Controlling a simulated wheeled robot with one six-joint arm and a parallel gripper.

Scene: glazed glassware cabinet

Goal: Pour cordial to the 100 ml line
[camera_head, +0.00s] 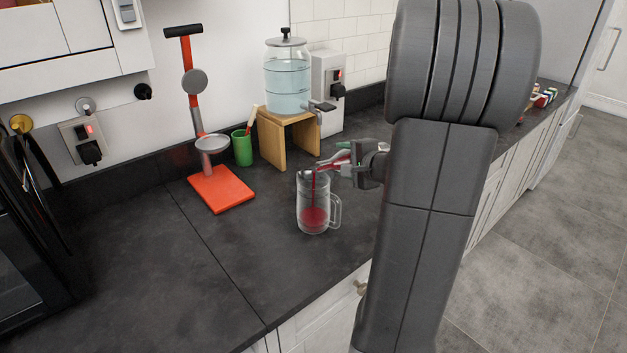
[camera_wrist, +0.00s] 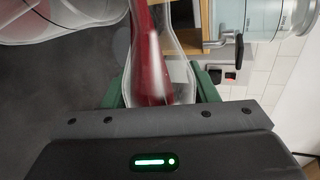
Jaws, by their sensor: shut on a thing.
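A clear glass mug (camera_head: 313,205) with a handle on its right stands upright on the dark counter. Red cordial lies in its lower part, and a thin red stream falls into it from above. My gripper (camera_head: 352,165) is shut on a clear bottle (camera_head: 328,166) of red cordial, tilted with its mouth over the mug. In the wrist view the bottle (camera_wrist: 155,60) sits between the green-edged fingers (camera_wrist: 160,88), with red liquid inside. Part of the mug (camera_wrist: 60,20) shows at the upper left there. I cannot make out the 100 ml line.
A water dispenser (camera_head: 288,82) stands on a wooden stand (camera_head: 264,140) behind the mug. A green cup (camera_head: 242,148) and a red-based press (camera_head: 221,189) stand to the left. The front left counter (camera_head: 130,270) is clear. My arm hides part of the right counter.

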